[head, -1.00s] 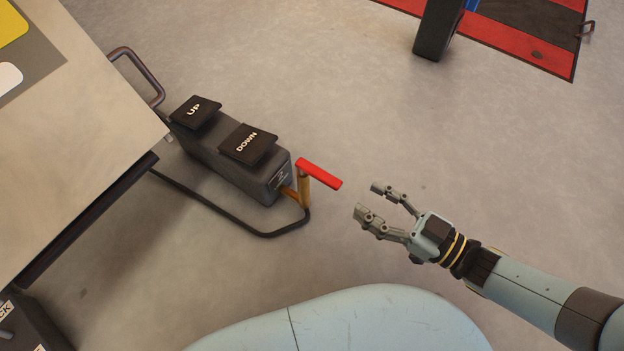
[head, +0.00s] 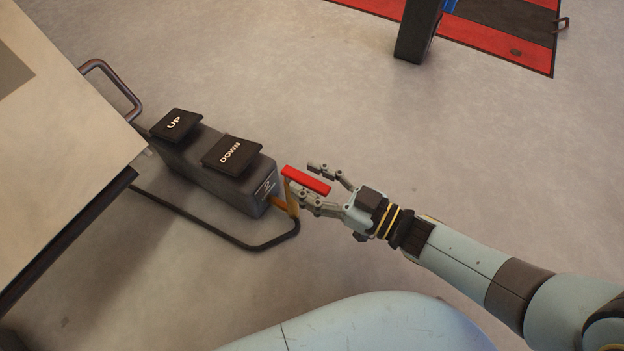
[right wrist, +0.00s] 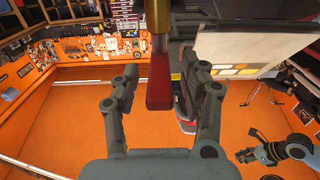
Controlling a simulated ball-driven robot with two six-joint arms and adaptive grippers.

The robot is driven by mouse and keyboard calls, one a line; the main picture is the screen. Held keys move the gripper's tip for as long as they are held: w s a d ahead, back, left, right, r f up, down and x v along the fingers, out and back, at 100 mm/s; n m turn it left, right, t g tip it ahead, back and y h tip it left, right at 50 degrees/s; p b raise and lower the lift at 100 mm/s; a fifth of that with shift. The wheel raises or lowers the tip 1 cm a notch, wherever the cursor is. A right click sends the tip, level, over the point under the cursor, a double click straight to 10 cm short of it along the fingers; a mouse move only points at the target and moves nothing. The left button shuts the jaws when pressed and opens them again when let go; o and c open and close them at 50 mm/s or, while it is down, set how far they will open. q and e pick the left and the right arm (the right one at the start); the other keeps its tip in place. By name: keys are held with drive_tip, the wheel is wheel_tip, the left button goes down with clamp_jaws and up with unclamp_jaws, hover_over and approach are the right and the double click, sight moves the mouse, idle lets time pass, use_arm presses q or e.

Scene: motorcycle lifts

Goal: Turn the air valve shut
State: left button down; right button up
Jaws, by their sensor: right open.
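The air valve has a red lever handle (head: 306,181) on a brass-coloured stem (head: 292,203) at the near end of the pedal unit (head: 210,168). My right gripper (head: 308,178) is open, with its fingers on either side of the red handle. In the right wrist view the handle (right wrist: 160,85) lies between the two open fingers, with visible gaps on both sides. What seems to be my left gripper (right wrist: 247,155) shows small at the lower right of that view; its jaws are too small to read.
The pedal unit carries an UP pedal (head: 176,124) and a DOWN pedal (head: 231,154). A black hose (head: 205,224) runs from the valve along the floor. A pale lift platform (head: 60,130) fills the left.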

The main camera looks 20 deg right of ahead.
drive_tip(key=shift+c, duration=0.2)
clamp_jaws()
